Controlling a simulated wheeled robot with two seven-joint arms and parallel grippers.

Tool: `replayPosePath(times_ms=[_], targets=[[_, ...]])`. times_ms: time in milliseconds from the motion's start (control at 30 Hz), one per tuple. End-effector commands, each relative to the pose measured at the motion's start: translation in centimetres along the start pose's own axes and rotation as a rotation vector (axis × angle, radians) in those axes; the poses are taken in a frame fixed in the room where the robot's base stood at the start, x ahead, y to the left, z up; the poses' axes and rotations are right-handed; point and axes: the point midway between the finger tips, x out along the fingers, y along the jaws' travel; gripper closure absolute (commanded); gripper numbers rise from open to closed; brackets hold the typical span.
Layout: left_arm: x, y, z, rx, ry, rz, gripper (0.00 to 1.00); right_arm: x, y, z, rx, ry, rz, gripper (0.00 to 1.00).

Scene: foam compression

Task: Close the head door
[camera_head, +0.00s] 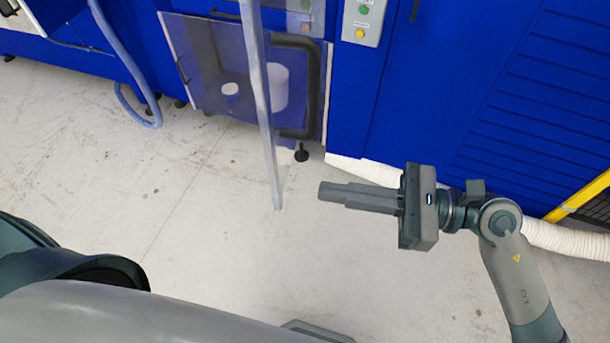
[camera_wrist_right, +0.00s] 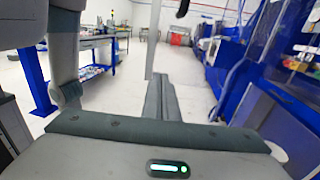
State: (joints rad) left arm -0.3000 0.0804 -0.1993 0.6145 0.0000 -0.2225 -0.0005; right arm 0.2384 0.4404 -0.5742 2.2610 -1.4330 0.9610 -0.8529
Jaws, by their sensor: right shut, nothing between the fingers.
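The head door (camera_head: 262,100) appears to be the clear panel with a long grey edge bar, standing open and out from the blue machine in the head view. Its lower end hangs over the pale floor. My right gripper (camera_head: 320,192) is shut and empty, to the right of the bar's lower end, with its fingers pointing left at it. A gap shows between fingertips and bar in the picture; the depth between them is hard to judge. In the right wrist view the closed fingers (camera_wrist_right: 162,84) point over open floor, below a grey upright post (camera_wrist_right: 154,38). My left gripper is out of view.
The blue machine (camera_head: 400,90) fills the back, with a button panel (camera_head: 363,22) and a black handle (camera_head: 312,90). A white hose (camera_head: 560,240) lies on the floor behind my right arm. The floor in front is clear. A workbench (camera_wrist_right: 90,45) stands left in the wrist view.

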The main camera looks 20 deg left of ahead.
Motion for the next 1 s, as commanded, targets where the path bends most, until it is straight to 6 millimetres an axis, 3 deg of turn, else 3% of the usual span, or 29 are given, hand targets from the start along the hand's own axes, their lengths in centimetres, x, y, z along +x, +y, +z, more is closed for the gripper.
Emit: replayPosePath(times_ms=[33,200,400,1000], targets=[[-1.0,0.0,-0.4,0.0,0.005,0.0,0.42,1.0,0.1,0.6,0.001,-0.003,0.002,1.0],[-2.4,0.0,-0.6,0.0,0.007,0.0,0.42,3.5,0.0,0.5,0.001,-0.001,0.001,1.0],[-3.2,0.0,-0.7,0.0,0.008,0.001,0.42,5.1,0.0,0.2,0.001,0.0,0.0,1.0],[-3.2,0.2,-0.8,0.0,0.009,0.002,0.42,5.6,0.0,0.0,-0.001,0.0,-0.003,1.0]])
